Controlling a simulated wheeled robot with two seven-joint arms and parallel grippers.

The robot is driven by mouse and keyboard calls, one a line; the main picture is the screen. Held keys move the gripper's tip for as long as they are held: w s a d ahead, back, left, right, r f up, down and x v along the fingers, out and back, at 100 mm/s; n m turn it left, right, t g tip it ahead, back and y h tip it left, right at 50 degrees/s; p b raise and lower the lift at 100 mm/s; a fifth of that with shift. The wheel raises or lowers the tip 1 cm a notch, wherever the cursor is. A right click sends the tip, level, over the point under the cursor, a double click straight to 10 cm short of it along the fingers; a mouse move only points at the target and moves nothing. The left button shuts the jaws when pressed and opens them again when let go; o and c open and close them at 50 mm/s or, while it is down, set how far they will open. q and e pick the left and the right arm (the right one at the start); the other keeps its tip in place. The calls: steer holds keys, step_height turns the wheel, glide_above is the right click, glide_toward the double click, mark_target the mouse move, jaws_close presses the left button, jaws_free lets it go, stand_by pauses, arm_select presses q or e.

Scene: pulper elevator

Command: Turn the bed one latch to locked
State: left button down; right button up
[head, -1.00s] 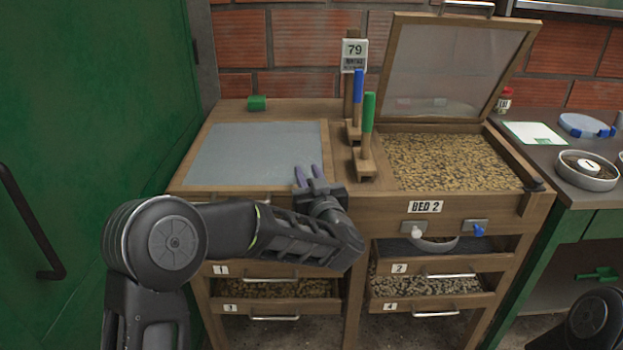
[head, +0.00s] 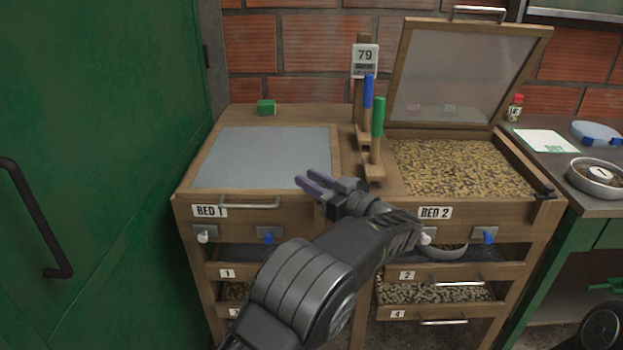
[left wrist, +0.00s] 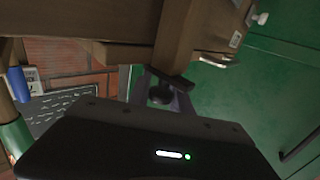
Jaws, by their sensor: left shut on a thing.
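The bed one latch shows in the left wrist view as a dark round knob (left wrist: 160,95) by a dark bar at a wooden edge. My left gripper (head: 308,180) is at the front right corner of bed one, its purple fingers pointing left. In the left wrist view the fingers (left wrist: 167,88) stand on both sides of the knob, shut on it. In the head view my gripper hides the latch, so I cannot tell its angle. The bed one lid (head: 262,157) is down, with a handle (head: 250,203) on its front. My right gripper is out of view.
Bed two's lid (head: 460,75) stands open over beans. Blue-handled (head: 368,92) and green-handled (head: 377,117) tools stand between the beds, close behind my gripper. White (head: 203,237) and blue (head: 267,238) knobs sit below bed one. A green door (head: 110,130) is at left.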

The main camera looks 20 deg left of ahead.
arm_select(q)
steer(key=shift+r, duration=0.1)
steer(key=c, duration=1.2)
jaws_free()
steer(key=shift+c, duration=0.2)
steer(key=v, duration=0.7)
steer(key=shift+s+d, duration=0.15)
steer(key=shift+d, duration=0.15)
